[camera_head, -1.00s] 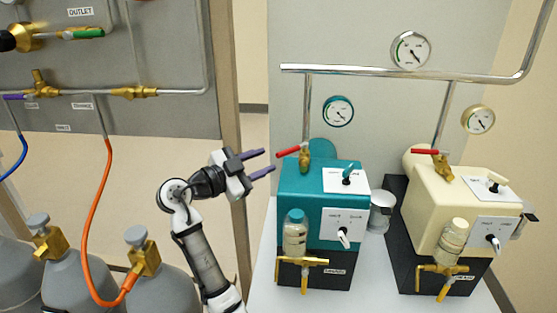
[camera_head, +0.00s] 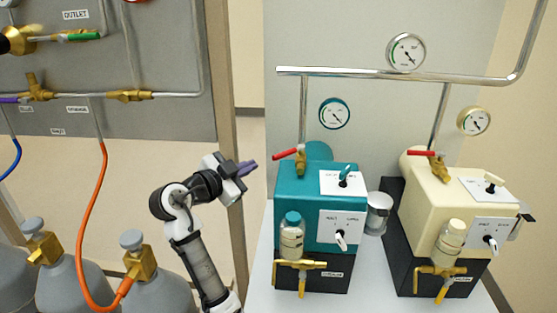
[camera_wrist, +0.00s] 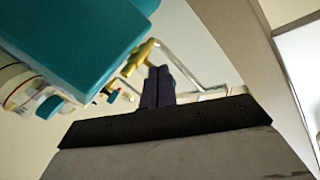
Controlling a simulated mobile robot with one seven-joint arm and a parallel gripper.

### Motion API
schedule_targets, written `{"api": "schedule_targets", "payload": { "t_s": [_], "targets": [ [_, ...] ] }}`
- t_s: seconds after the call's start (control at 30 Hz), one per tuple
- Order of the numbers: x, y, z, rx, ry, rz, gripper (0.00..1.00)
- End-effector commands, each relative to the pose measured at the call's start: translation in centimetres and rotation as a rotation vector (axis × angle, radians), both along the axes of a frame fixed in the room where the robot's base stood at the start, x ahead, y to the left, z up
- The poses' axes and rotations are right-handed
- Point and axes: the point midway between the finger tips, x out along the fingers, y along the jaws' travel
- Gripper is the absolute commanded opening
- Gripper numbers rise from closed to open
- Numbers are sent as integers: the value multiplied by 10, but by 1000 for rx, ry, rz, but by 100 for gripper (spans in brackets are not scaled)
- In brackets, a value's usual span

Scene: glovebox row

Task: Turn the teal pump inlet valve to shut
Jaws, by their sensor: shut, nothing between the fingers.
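The teal pump (camera_head: 295,215) stands on the white bench. Its brass inlet valve (camera_head: 301,165) sits on top at the foot of a metal pipe. The valve's red lever (camera_head: 286,153) points left and slightly down in the head view. My gripper (camera_head: 249,167) is shut and empty, left of the lever and apart from it. In the wrist view the shut fingers (camera_wrist: 158,87) cover part of the scene behind them.
A cream pump (camera_head: 440,205) with its own red lever (camera_head: 421,153) stands to the right. A horizontal pipe (camera_head: 360,74) and a teal-rimmed gauge (camera_head: 334,113) are above. Grey gas cylinders (camera_head: 158,290) and an orange hose (camera_head: 84,220) are left of my arm.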

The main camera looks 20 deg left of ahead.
Motion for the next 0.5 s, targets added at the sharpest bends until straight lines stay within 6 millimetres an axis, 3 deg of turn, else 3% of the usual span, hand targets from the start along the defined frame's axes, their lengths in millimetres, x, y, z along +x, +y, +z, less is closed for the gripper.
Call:
{"api": "schedule_targets", "payload": {
  "t_s": [0.1, 0.23, 0.5],
  "targets": [
    [23, -5, -1, 41, 48, 177, 0],
    [36, -3, 4, 97, 63, 383, 0],
    [25, -6, 42, 229, -22, 780, 0]
  ]
}}
